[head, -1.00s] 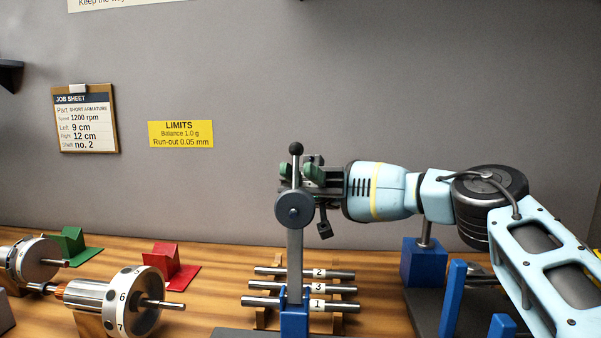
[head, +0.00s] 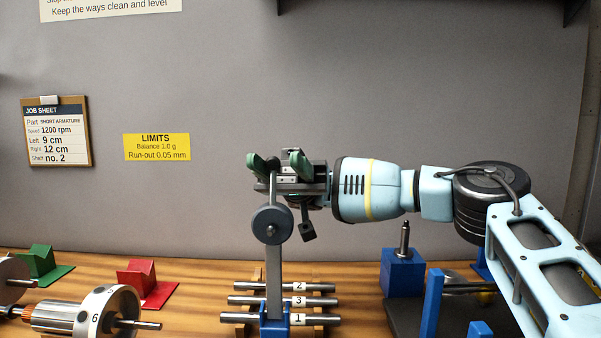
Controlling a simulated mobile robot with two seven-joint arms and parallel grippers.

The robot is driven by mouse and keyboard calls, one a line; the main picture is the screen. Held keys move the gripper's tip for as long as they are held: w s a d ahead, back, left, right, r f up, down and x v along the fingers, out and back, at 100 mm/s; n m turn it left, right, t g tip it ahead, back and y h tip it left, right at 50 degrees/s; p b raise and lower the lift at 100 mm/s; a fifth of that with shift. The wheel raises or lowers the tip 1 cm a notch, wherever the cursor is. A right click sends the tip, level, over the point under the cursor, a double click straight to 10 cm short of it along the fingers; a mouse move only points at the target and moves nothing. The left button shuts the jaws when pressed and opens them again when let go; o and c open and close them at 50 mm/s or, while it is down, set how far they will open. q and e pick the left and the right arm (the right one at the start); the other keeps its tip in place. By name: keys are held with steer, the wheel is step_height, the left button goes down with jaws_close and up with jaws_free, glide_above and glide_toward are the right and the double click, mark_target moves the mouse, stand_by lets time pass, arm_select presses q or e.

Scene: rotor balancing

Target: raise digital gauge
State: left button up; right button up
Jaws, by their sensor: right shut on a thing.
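My right gripper (head: 278,164) reaches in from the right, behind the ball-topped lever (head: 273,185) of an upright stand. It is shut on a dark body with a small teal strip (head: 293,198), which appears to be the digital gauge. A short dark piece (head: 308,231) hangs below it. The lever and the green fingers partly hide the held body. The stand's grey post (head: 275,282) carries a round grey hub (head: 271,224) and rises from a blue foot (head: 275,326). My left gripper is out of view.
Several numbered shafts (head: 320,301) lie behind the stand's foot. A blue block with a metal pin (head: 403,272) stands at right. A red V-block (head: 146,284), a green V-block (head: 40,262) and an armature (head: 75,315) occupy the left. The wall behind is flat.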

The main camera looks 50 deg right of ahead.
steer(key=o, duration=0.8)
steer(key=shift+n, duration=0.3)
steer(key=s+a, duration=0.2)
steer(key=s, duration=0.1)
steer(key=s+a+r, duration=0.1)
steer(key=s, duration=0.2)
steer(key=s+a, duration=0.2)
steer(key=s, duration=0.1)
steer(key=shift+a+r, duration=0.15)
steer(key=shift+a, duration=0.2)
steer(key=shift+s+a, duration=0.15)
steer(key=shift+s, duration=0.15)
steer(key=c, duration=0.4)
steer(key=shift+s+r, duration=0.1)
steer(key=shift+s, duration=0.4)
steer(key=c, duration=0.4)
steer(key=shift+w+a, duration=0.15)
steer(key=shift+a, duration=0.05)
steer(key=shift+f, duration=0.2)
